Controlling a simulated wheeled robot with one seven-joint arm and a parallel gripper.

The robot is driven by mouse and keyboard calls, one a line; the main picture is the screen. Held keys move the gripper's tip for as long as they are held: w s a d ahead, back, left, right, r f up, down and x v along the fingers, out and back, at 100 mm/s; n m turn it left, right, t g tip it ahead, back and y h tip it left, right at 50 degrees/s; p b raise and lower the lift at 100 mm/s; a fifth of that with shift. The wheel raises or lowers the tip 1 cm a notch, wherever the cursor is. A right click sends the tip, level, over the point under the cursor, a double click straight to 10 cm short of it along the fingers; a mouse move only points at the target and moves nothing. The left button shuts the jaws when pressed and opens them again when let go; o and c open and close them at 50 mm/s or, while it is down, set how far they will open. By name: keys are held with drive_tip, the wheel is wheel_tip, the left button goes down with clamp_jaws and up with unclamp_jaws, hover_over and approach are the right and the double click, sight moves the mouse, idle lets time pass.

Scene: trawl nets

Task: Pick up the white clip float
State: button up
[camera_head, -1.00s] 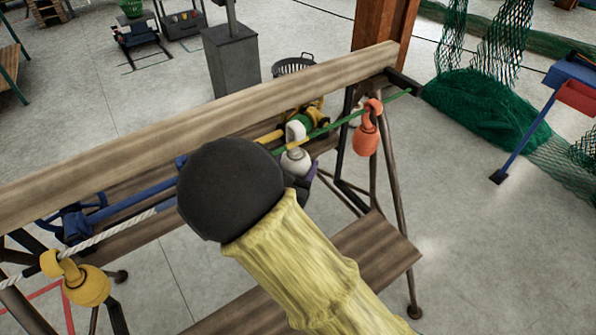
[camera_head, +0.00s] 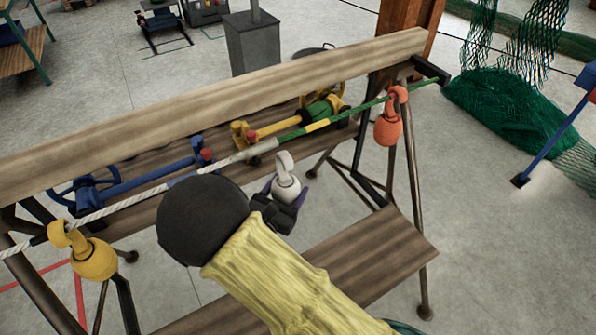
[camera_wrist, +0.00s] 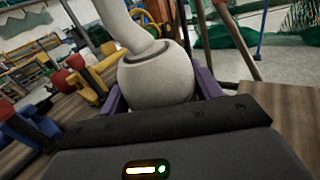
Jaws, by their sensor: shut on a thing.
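The white clip float (camera_head: 286,188) is held in my gripper (camera_head: 284,198), its hook upward, just in front of and below the rope. In the wrist view the float (camera_wrist: 156,76) fills the space between the purple fingers of my gripper (camera_wrist: 158,92), which are shut on its round body. The hook looks clear of the rope (camera_head: 225,165) in the head view. My dark wrist and yellow sleeve hide part of the bench behind.
A yellow clip float (camera_head: 92,257) hangs at the rope's left and an orange one (camera_head: 388,124) at its right. Blue and yellow tools (camera_head: 130,182) lie on the shelf behind. A wooden beam (camera_head: 220,96) runs above; a lower plank (camera_head: 345,262) lies in front.

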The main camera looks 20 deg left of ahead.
drive_tip(key=s, duration=0.7)
drive_tip(key=shift+a+f, duration=0.2)
drive_tip(key=shift+a, duration=0.25)
